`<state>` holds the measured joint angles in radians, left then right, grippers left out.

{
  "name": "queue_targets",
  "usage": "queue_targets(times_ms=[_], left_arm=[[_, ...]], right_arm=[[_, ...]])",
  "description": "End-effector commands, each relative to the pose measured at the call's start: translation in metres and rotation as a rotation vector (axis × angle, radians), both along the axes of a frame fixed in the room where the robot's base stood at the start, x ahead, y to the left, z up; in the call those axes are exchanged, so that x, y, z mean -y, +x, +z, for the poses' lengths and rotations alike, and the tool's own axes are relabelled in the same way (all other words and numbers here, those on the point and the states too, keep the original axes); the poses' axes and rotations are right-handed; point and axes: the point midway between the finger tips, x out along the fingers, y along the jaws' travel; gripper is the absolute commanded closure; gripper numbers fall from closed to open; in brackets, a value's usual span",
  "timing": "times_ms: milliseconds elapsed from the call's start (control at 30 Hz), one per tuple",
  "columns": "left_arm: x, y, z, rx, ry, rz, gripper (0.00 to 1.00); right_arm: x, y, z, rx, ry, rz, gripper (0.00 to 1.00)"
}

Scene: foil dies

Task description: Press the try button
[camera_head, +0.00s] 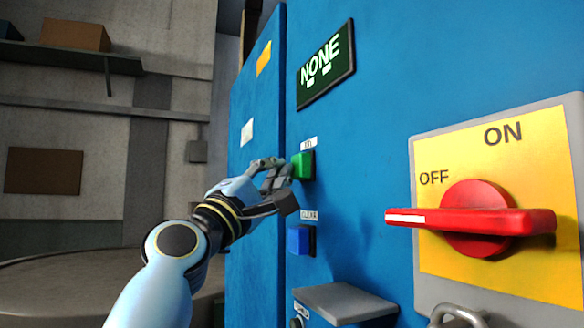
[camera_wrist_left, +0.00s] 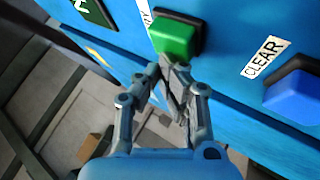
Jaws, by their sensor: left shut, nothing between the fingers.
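The green try button (camera_head: 303,166) sits on the blue cabinet front, its label partly readable above it. It also shows in the left wrist view (camera_wrist_left: 175,38), square in a dark frame. My left gripper (camera_head: 288,170) is shut and empty, its fingertips right at the green button; in the left wrist view the fingertips (camera_wrist_left: 170,62) overlap the button's lower edge. I cannot tell whether they touch it or whether the button is pushed in. The blue clear button (camera_head: 299,240) is below it, and in the left wrist view (camera_wrist_left: 295,95) to the right. My right gripper is not in view.
A dark display (camera_head: 326,66) reading "NONE" is above the buttons. A red rotary switch handle (camera_head: 470,220) on a yellow plate sticks out at the right. A grey ledge (camera_head: 345,303) juts out below the buttons. Shelves with boxes (camera_head: 76,34) stand at the far left.

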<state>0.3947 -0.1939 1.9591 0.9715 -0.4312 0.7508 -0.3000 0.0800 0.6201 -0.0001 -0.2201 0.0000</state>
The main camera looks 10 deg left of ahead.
Motion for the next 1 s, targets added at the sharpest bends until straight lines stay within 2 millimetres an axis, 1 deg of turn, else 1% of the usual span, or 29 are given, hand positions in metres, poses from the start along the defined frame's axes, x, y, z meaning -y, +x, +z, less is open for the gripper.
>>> queue_targets(times_ms=[33,400,567,800,1000], left_arm=[[0.006,-0.001,0.005,0.004,-0.023,-0.010,1.00],[0.006,-0.001,0.006,0.005,-0.023,-0.011,1.00],[0.002,-0.004,0.007,0.005,-0.023,-0.010,1.00],[-0.007,-0.013,0.006,-0.002,-0.022,-0.009,1.00],[-0.009,-0.014,0.006,0.000,-0.022,-0.009,1.00]], right_arm=[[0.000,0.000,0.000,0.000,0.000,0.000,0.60],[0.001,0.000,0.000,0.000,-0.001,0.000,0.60],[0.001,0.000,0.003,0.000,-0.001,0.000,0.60],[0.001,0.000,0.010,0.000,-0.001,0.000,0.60],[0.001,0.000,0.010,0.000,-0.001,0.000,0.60]])
